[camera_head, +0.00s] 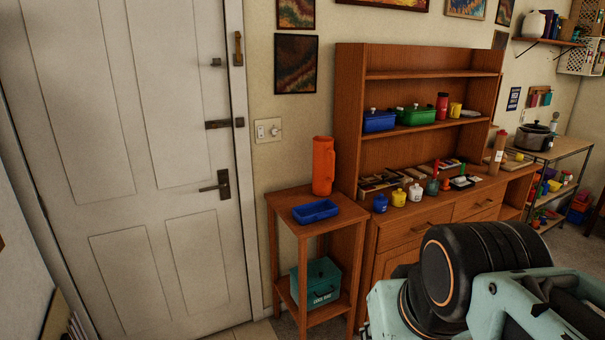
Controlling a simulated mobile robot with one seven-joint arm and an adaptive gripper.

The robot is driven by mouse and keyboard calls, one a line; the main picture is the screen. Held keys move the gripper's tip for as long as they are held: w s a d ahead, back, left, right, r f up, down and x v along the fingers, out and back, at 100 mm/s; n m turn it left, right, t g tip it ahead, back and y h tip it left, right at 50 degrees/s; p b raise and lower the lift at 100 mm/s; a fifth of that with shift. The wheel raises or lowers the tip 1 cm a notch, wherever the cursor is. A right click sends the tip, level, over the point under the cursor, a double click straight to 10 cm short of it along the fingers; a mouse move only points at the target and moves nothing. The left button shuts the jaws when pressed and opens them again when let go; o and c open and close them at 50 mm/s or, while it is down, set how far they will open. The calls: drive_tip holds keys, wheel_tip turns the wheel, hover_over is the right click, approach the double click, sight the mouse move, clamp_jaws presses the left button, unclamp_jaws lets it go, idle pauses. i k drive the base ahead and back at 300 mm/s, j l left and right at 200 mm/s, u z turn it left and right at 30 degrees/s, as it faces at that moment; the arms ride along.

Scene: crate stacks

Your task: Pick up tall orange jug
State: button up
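The tall orange jug (323,166) stands upright on the top of a small wooden side table (285,203), near its back right corner and close to the wooden hutch. A blue rectangular dish sits in front of it on the same top. The jug is fully in view and nothing covers it. My arm shows large at the lower right, in front of the hutch's cabinet and apart from the jug. My gripper's fingertips are not in view.
The blue dish (315,211) is just in front of the jug. The hutch (350,110) rises close on the jug's right and holds jars, lidded dishes and other items. A teal box (316,283) sits on the lower shelf. A closed white door (130,150) is on the left.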

sight(323, 158)
drive_tip(key=i+l+u, duration=0.1)
drive_tip(key=i+l, duration=0.25)
drive_tip(key=i, duration=0.25)
drive_tip(key=i+l+u, duration=0.1)
drive_tip(key=i+l, duration=0.25)
drive_tip(key=i, duration=0.2)
drive_tip(key=i+l+u, duration=0.1)
drive_tip(key=i+l, duration=0.35)
drive_tip(key=i, duration=0.15)
